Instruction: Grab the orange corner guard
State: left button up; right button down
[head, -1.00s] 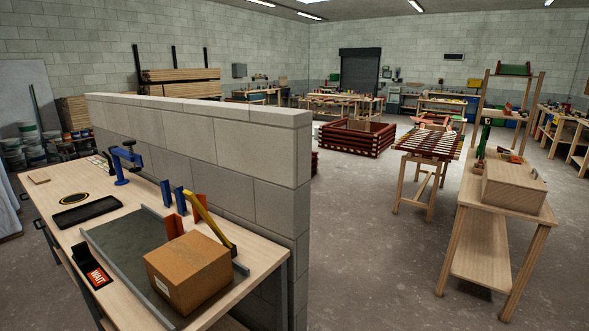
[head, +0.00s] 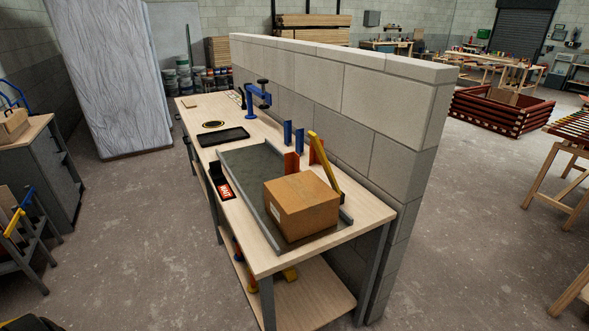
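Upright orange pieces stand on the wooden workbench (head: 355,232), close to the block wall; the nearer one is an orange corner guard (head: 291,163). Its lower part is close behind a brown cardboard box (head: 302,207), which hides some of that area. Another orange piece (head: 316,152) stands just right of it, partly behind a slanting yellow bar (head: 326,168). I cannot tell whether the two orange parts are joined. Two blue upright pieces (head: 299,139) stand just behind them. Neither of my grippers is in view.
The box sits on a grey tray (head: 245,165). A red-and-black WAIT sign (head: 224,190), a black tray (head: 223,137) and a blue clamp (head: 259,97) are on the bench. A concrete block wall (head: 370,103) runs along its far side. Open floor (head: 150,235) lies left of the bench.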

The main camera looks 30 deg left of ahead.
aim_at(292, 160)
jog(key=z, duration=3.05)
jog(key=k, duration=2.15)
jog(key=u, duration=0.85)
